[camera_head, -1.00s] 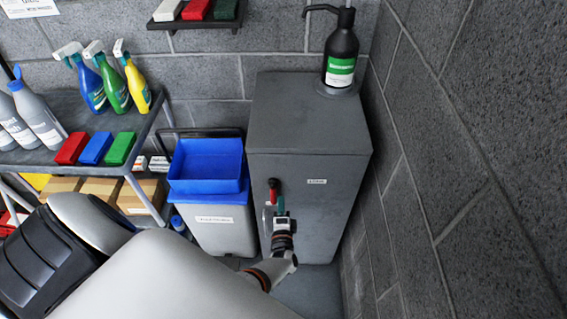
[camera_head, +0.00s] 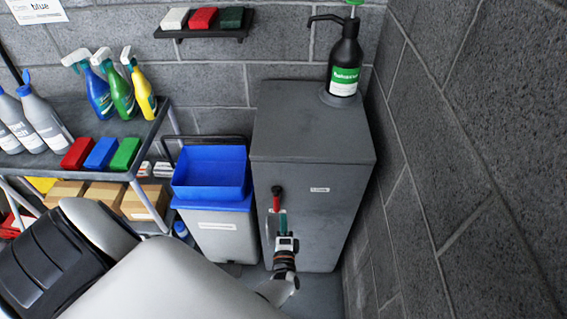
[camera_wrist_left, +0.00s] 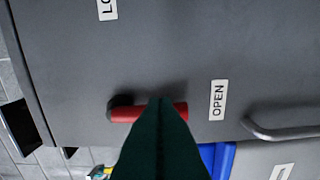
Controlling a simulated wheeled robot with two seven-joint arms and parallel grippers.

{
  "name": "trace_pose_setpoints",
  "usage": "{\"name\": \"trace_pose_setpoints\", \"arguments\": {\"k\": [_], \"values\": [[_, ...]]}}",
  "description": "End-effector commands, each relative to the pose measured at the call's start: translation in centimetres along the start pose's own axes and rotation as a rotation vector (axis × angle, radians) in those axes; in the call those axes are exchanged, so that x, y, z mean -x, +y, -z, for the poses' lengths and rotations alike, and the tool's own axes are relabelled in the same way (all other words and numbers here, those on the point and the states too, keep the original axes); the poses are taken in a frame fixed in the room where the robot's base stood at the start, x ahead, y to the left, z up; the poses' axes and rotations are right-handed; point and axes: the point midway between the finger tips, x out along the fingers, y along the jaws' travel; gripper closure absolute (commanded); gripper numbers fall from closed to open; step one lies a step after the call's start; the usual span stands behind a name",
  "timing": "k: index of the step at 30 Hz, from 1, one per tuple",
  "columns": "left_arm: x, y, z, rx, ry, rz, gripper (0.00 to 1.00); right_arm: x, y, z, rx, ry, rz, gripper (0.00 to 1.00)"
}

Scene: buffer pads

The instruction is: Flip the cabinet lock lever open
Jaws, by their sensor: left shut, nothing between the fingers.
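The grey cabinet (camera_head: 340,225) stands against the right wall. Its red lever (camera_head: 277,203) hangs down from a black pivot on the front. In the left wrist view the lever (camera_wrist_left: 130,112) runs from the pivot toward the OPEN label (camera_wrist_left: 218,100). My left gripper (camera_head: 282,215) is at the lever's lower end. In the wrist view its dark green fingers (camera_wrist_left: 163,105) are shut with nothing between them and cover part of the lever. I cannot tell whether they touch it. My right gripper is not in view.
A label (camera_head: 319,190) is right of the pivot. A cabinet handle (camera_wrist_left: 275,133) is close to the gripper. A grey bin with a blue tray (camera_head: 209,175) stands left of the cabinet. A dark pump bottle (camera_head: 344,65) stands on top. The block wall (camera_head: 460,150) is close on the right.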

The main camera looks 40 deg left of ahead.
Motion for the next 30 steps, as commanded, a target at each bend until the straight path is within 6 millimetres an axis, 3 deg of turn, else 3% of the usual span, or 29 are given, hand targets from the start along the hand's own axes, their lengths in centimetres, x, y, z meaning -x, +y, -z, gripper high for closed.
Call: {"name": "trace_pose_setpoints", "arguments": {"k": [3, 9, 26, 30], "values": [[2.0, 0.0, 0.0, 0.000, 0.001, 0.002, 1.00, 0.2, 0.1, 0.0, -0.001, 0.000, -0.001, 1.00], [3.7, 0.0, 0.0, 0.000, 0.001, 0.001, 1.00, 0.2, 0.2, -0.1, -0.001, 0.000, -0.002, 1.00], [3.8, 0.0, 0.0, 0.001, 0.000, 0.000, 1.00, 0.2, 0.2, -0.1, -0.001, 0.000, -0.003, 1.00], [4.3, -1.2, -0.3, 0.049, -0.051, 0.039, 1.00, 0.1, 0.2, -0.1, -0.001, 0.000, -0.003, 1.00]]}}
